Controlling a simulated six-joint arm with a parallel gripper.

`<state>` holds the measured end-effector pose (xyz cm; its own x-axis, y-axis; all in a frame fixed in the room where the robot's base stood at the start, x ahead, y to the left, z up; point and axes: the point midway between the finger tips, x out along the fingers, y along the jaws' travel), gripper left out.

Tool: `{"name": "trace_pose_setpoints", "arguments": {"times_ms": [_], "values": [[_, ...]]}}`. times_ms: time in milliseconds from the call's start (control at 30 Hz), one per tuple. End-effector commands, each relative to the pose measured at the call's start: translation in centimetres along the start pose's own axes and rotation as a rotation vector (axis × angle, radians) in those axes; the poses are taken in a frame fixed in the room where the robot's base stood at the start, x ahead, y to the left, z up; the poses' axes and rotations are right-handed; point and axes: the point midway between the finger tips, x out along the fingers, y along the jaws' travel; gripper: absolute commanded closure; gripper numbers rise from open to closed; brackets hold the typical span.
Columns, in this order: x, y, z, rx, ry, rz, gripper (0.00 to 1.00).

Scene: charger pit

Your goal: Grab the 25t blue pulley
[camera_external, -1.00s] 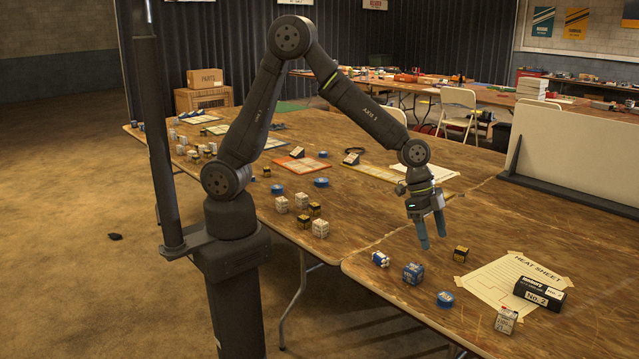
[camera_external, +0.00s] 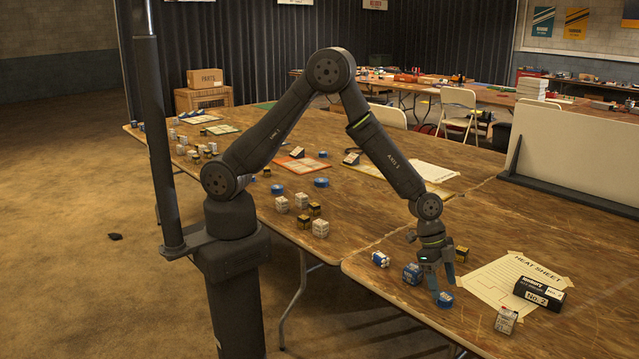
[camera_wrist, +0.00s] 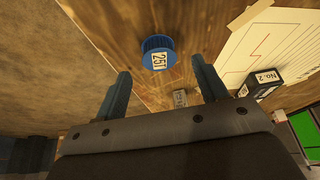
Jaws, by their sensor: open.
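The blue pulley (camera_wrist: 157,46) shows in the wrist view, upper middle, with a white label that seems to read 25T. It is round with a ribbed edge and lies on the wooden table. In the external view the blue pulley (camera_external: 444,298) sits near the table's front edge, partly behind a fingertip. My gripper (camera_external: 442,287) points down just above or beside it; contact cannot be told. In the wrist view my gripper (camera_wrist: 160,80) is open and empty, its two blue-grey fingers apart, with the pulley beyond the tips and between their lines.
A yellow-black block (camera_external: 462,254) is behind. The heat sheet (camera_external: 500,277), a black No. 2 box (camera_external: 540,293) and a white block (camera_external: 505,320) lie right.

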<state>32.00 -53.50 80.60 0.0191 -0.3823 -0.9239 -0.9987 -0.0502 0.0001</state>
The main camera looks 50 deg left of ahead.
Motion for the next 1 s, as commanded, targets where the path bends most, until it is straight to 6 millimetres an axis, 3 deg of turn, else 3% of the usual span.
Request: {"name": "trace_pose_setpoints", "arguments": {"times_ms": [200,500,533,767,1000], "values": [[2.7,0.0,0.1,0.001,-0.001,0.0,0.34],[3.1,0.0,0.1,0.001,0.0,0.0,0.34],[3.1,0.0,0.1,0.001,0.0,0.0,0.36],[3.1,0.0,0.1,0.001,0.0,0.0,0.81],[3.0,0.0,0.1,0.001,0.0,-0.001,0.84]]}}
